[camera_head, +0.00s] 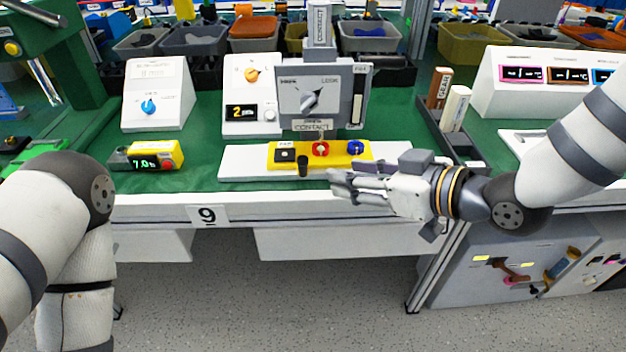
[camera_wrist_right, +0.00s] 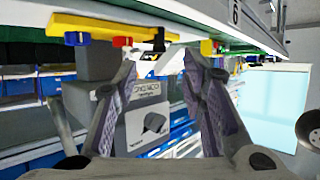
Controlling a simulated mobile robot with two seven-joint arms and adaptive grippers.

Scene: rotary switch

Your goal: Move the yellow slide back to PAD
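The yellow slide (camera_head: 340,163) lies on a white base plate on the bench. It carries a pad-labelled square at its left end (camera_head: 285,155), a red knob (camera_head: 320,148) and a blue knob (camera_head: 355,147). A black peg (camera_head: 303,166) stands at its front edge. My right gripper (camera_head: 340,184) is in front of the slide, near the bench edge, with empty space between its fingers. In the right wrist view the fingers (camera_wrist_right: 160,65) are spread, and the slide (camera_wrist_right: 100,36) appears beyond them at the top, apart from them. My left arm shows, but its gripper does not.
A grey switch box with a rotary knob (camera_head: 309,103) stands just behind the slide. The white base plate (camera_head: 240,162) extends left and right of it. A divider (camera_head: 440,140) is to the right.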

